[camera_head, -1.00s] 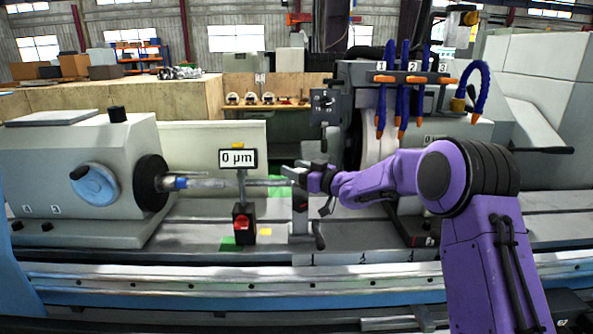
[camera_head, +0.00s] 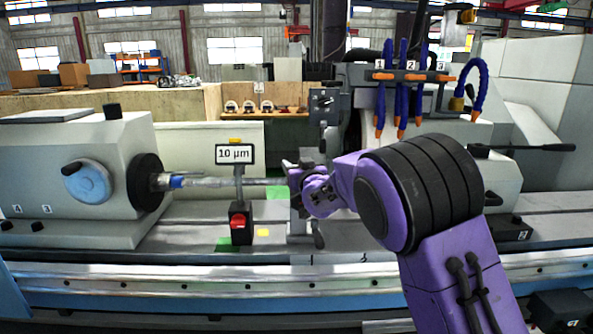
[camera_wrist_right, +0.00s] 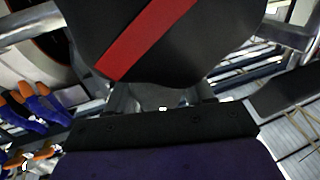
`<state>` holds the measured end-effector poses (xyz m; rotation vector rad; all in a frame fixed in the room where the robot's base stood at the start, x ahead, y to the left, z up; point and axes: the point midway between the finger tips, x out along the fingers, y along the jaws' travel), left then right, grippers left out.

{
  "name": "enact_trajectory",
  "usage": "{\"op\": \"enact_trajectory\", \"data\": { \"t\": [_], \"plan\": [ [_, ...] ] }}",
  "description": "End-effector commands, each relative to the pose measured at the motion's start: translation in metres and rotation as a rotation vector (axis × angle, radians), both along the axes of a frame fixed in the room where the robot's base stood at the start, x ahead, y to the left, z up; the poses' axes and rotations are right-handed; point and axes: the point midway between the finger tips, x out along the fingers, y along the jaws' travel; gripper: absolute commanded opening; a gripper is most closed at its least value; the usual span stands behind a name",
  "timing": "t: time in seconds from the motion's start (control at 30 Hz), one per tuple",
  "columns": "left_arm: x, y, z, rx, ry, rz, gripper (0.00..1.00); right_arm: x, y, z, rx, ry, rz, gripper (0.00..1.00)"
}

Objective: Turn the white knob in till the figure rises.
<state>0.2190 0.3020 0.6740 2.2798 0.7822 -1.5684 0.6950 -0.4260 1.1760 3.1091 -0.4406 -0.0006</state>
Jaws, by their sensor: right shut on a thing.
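My right gripper (camera_head: 300,178) is shut on the knob at the grey upright support beside the shaft (camera_head: 215,183). The fingers cover the knob in the head view, so its white colour does not show there. In the right wrist view a dark rounded face with a red stripe (camera_wrist_right: 150,40) fills the top, close to the gripper; I cannot tell if it is the knob's end. The display (camera_head: 235,154) reads 10 µm. It stands on a black base with a red part (camera_head: 239,222), just left of my gripper. My left gripper is out of view.
The grey headstock with a blue handwheel (camera_head: 88,181) stands at the left. Blue hoses with orange tips (camera_head: 402,95) hang above my right arm. The steel bed (camera_head: 200,285) runs along the front.

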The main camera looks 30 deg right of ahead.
Motion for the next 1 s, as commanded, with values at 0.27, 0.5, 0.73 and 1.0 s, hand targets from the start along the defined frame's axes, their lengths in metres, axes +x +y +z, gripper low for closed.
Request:
{"op": "enact_trajectory", "data": {
  "t": [0.27, 0.5, 0.73, 1.0],
  "plan": [
    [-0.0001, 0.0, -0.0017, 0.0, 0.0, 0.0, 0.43, 0.0, -0.0005, 0.0, 0.001, 0.0, -0.045, 0.22],
    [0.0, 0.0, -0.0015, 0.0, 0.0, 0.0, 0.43, -0.0001, -0.0008, 0.0003, 0.002, -0.001, -0.047, 0.22],
    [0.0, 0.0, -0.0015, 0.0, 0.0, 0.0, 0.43, 0.0, -0.0008, 0.0003, 0.002, -0.001, -0.047, 0.74],
    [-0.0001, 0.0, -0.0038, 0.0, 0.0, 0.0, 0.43, -0.0031, 0.0004, -0.0004, 0.002, -0.002, -0.047, 0.74]
  ]
}}
